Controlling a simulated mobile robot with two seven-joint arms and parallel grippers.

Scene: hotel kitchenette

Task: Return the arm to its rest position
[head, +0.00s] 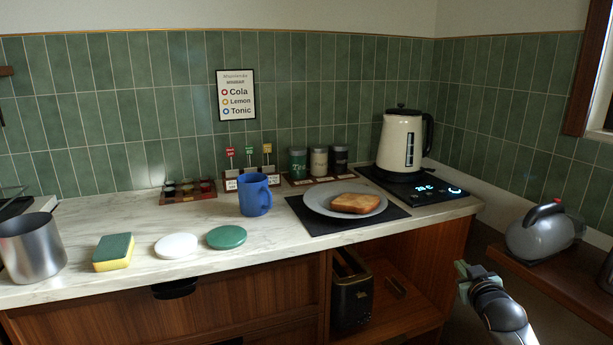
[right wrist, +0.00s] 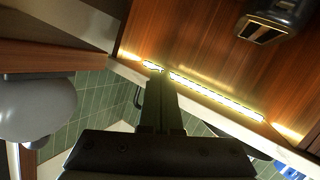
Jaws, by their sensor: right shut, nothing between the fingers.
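My right gripper (head: 463,279) is at the lower right in the head view, in front of the open cabinet and below the counter edge. It is shut and holds nothing. In the right wrist view its closed fingers (right wrist: 160,105) point up the picture towards the cabinet front and a lit strip. My left arm and gripper are not in view.
The marble counter (head: 80,225) bears a blue mug (head: 255,195), a plate (head: 318,200) with toast (head: 356,203), and a kettle (head: 403,140). A black toaster (head: 351,290) stands in the open cabinet. A grey kettle-like appliance (head: 540,235) sits on the wooden shelf (head: 560,283) right of my gripper.

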